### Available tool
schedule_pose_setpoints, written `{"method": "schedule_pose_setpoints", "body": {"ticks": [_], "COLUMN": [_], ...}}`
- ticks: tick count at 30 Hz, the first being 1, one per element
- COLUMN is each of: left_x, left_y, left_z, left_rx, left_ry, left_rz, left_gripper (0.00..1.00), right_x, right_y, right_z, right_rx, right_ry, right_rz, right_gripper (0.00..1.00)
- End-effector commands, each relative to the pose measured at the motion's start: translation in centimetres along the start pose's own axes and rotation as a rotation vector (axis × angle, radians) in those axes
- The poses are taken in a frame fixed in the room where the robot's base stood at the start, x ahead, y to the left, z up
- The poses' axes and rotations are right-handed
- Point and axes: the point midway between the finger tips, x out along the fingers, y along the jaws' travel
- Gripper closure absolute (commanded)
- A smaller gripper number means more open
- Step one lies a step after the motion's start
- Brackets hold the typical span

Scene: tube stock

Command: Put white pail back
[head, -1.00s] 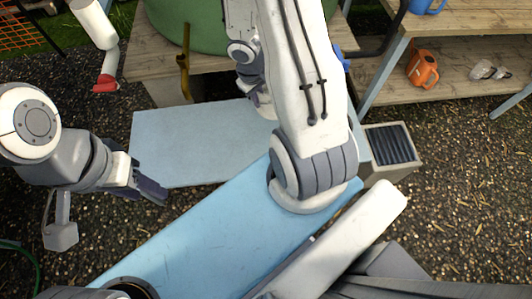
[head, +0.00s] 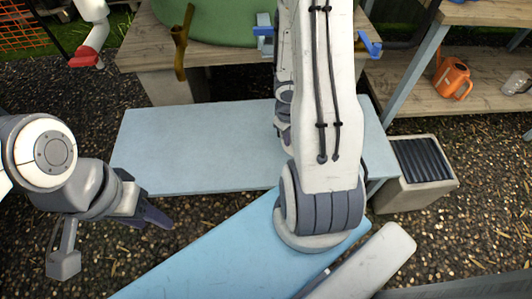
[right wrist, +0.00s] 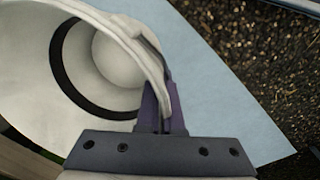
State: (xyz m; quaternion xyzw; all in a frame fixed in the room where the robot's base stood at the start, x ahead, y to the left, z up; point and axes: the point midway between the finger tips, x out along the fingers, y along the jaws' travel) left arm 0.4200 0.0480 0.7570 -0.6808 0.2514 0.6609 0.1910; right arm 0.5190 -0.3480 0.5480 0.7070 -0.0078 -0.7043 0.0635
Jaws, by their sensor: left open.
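The white pail (right wrist: 25,85) fills the left of the right wrist view, tilted, with its open mouth and a dark ring inside showing. My right gripper (right wrist: 163,105) is shut on the pail's rim, and the pail is over a pale blue surface. In the head view my right arm hides the pail and the right gripper. My left gripper (head: 155,216) is open and empty, low at the left, in front of the pale blue table (head: 190,145).
A grey box with dark slats (head: 424,162) stands right of the table. An orange watering can (head: 453,78) sits on a shelf at the right. Gravel is clear on the left.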

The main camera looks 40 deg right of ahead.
Motion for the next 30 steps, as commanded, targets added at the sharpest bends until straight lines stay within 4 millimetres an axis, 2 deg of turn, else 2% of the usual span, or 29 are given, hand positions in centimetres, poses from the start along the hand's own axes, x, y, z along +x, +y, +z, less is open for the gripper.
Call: {"method": "schedule_pose_setpoints", "body": {"ticks": [1,6,12,16,21,24,30], "left_x": [0.4,0.4,-0.1,0.1,2.5,3.4,3.3], "left_y": [0.0,0.0,0.0,0.0,-0.2,-0.2,-0.2], "left_z": [0.0,0.0,0.0,0.0,0.1,0.2,0.2], "left_rx": [0.0,0.0,0.0,0.0,0.0,0.0,0.0], "left_ry": [0.0,0.0,0.0,0.0,0.0,-0.001,0.0], "left_rz": [0.0,0.0,0.0,0.0,0.0,0.0,0.0], "left_gripper": [0.5,0.5,0.5,0.5,0.5,0.5,0.5], "right_x": [1.0,2.8,4.3,5.0,7.8,8.7,8.8], "right_y": [-0.9,-3.4,-5.3,-5.7,-6.0,-6.0,-6.0], "right_z": [-1.1,-4.3,-6.8,-7.3,-7.3,-7.3,-7.3], "right_rx": [-0.01,-0.008,-0.003,0.0,0.0,0.0,0.001], "right_ry": [-0.001,-0.002,-0.002,-0.001,-0.002,-0.001,0.0], "right_rz": [-0.001,-0.001,0.0,0.001,0.0,0.001,0.001], "right_gripper": [1.0,1.0,1.0,1.0,1.0,1.0,1.0]}}
